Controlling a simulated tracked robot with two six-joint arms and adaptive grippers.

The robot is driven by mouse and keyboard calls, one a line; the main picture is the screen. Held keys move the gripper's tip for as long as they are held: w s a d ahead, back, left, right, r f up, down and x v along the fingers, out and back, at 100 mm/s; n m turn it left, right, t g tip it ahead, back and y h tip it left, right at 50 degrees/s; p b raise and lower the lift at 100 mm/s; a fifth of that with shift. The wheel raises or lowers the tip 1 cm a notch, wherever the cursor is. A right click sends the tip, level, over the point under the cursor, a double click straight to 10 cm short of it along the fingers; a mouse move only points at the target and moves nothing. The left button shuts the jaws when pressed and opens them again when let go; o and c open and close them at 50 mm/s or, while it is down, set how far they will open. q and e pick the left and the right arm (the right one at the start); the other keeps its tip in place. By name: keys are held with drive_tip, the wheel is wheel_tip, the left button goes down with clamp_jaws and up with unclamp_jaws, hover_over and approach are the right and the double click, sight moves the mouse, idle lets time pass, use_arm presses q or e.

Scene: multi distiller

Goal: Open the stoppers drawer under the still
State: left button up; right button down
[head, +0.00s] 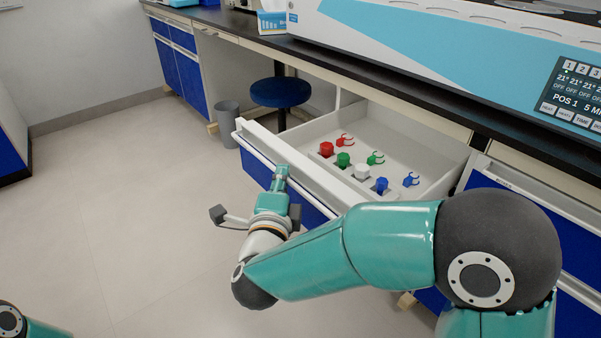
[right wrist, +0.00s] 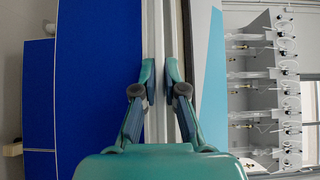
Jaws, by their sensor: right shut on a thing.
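The stoppers drawer (head: 288,159) is pulled well out from under the bench below the still (head: 450,45). Inside it are red (head: 326,149), green (head: 343,159), white (head: 362,172) and blue (head: 381,185) stoppers, with coloured clips beside some of them. My right gripper (head: 281,172) is at the drawer's front, shut on the pale handle rail (head: 255,149). In the right wrist view the fingers (right wrist: 160,80) lie on both sides of the rail (right wrist: 159,30). The fingertips partly hide the rail. My left gripper is out of view; only part of that arm shows at the lower left.
A blue stool (head: 281,92) and a grey bin (head: 228,111) stand behind the drawer, under the bench (head: 350,75). Blue cabinets (head: 180,70) stand at the far left. The floor (head: 110,200) left of the drawer is clear.

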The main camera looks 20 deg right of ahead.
drive_tip(key=shift+s+a+f, duration=0.15)
drive_tip(key=shift+a+f, duration=0.1)
drive_tip(key=c, duration=1.2)
unclamp_jaws()
drive_tip(key=shift+c, duration=0.2)
drive_tip(key=shift+r, duration=0.1)
drive_tip(key=v, duration=1.2)
